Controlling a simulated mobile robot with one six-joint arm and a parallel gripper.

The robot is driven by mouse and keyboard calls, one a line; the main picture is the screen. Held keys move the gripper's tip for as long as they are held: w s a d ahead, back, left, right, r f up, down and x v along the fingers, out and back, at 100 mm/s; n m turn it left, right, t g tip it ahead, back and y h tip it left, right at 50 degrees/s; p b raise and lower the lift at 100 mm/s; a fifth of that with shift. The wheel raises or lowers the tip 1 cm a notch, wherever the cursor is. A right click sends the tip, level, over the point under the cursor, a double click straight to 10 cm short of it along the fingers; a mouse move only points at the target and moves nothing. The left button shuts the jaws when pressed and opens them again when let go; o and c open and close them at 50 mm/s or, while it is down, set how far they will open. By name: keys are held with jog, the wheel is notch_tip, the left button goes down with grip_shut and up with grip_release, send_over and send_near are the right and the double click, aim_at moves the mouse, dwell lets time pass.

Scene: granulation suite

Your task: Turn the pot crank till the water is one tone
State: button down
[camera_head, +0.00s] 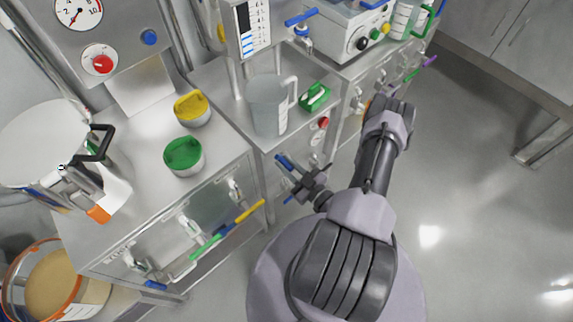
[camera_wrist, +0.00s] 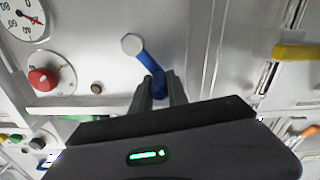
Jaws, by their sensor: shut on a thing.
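A blue crank (camera_wrist: 148,68) with a pale round hub sticks out from a light metal front panel in the wrist view. My gripper (camera_wrist: 160,88) has its two fingers closed on the free end of the crank's blue handle. In the head view my gripper (camera_head: 310,183) is at the front of the middle cabinet, below the bench top, and hides most of the crank. A clear jug (camera_head: 268,105) with a handle stands on the bench above. I cannot tell the tone of any water in it.
A red knob (camera_wrist: 42,79) and a dial gauge (camera_wrist: 22,17) are beside the crank, and a yellow handle (camera_wrist: 297,52) is on the other side.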

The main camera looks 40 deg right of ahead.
jog(key=shift+d, duration=0.15)
dwell(0.3)
jog(key=c, duration=1.3)
grip_release()
